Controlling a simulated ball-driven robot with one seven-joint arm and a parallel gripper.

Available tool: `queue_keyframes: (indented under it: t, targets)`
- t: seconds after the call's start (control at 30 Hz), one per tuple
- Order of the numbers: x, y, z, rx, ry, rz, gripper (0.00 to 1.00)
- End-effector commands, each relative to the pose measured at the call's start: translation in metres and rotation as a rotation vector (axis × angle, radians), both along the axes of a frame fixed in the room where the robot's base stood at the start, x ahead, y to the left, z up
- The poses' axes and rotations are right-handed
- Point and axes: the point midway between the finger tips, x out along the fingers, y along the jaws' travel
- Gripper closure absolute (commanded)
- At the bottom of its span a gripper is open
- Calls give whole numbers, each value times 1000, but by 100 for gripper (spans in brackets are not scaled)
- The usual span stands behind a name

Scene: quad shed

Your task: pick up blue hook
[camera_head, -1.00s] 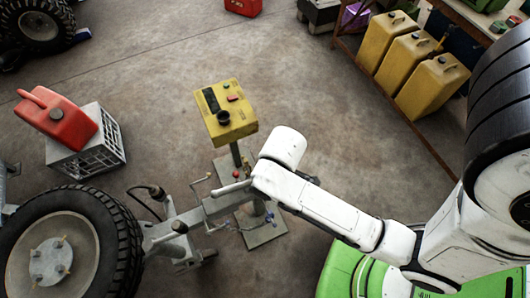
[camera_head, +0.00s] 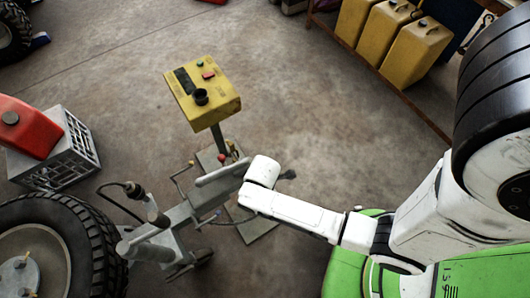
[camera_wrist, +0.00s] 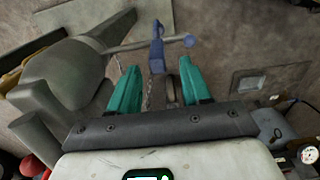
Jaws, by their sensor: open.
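The blue hook (camera_wrist: 157,50) shows in the wrist view, upright in the picture, just beyond the gap between my fingertips. It hangs at a thin grey bar (camera_wrist: 135,44) that ends in a blue knob (camera_wrist: 189,41). My gripper (camera_wrist: 160,76) is open, with one teal finger to each side below the hook, and nothing is held between them. In the head view my white forearm covers the place beside the grey trailer frame (camera_head: 180,215), and I cannot make out the hook or my fingers clearly there.
A yellow control box (camera_head: 203,90) on a post stands close behind my arm. A large tyre (camera_head: 85,235) is at lower left, near a grey crate (camera_head: 75,150) with a red can (camera_head: 25,125). Yellow canisters (camera_head: 415,52) line the upper right. Open floor lies between.

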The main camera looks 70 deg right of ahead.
Motion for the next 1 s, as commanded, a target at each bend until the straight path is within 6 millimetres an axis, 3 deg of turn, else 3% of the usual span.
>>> queue_keyframes:
  t: [0.4,0.73,1.0]
  targets:
    - [-2,-6,-48,-1,1,-1,52]
    - [-2,-6,-55,-1,-1,-1,52]
    - [-2,-6,-55,0,0,-1,76]
